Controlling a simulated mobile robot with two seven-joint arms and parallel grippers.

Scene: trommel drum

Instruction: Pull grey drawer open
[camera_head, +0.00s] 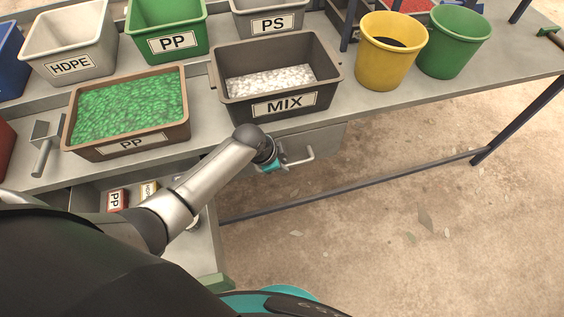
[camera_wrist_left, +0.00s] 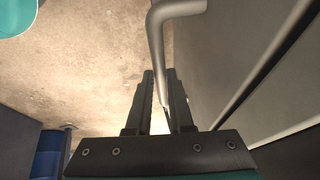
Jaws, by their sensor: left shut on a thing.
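The grey drawer (camera_head: 324,141) is under the front edge of the workbench, below the MIX bin. Its front looks close to flush with the bench; any gap is hard to tell. Its pale bar handle (camera_head: 307,158) sticks out from the front. My left gripper (camera_head: 281,160) is at the left end of this handle, partly hidden by its own wrist. In the left wrist view the bent metal handle (camera_wrist_left: 158,45) runs down between the two dark fingers of the gripper (camera_wrist_left: 160,80), which are shut on it. The drawer front (camera_wrist_left: 220,65) is to the right there. My right gripper is not in view.
The workbench (camera_head: 480,85) holds a MIX bin (camera_head: 330,75), a brown PP tray (camera_head: 187,130) and yellow (camera_head: 389,65) and green buckets (camera_head: 455,45). A rail (camera_head: 350,187) runs below; the floor in front is open.

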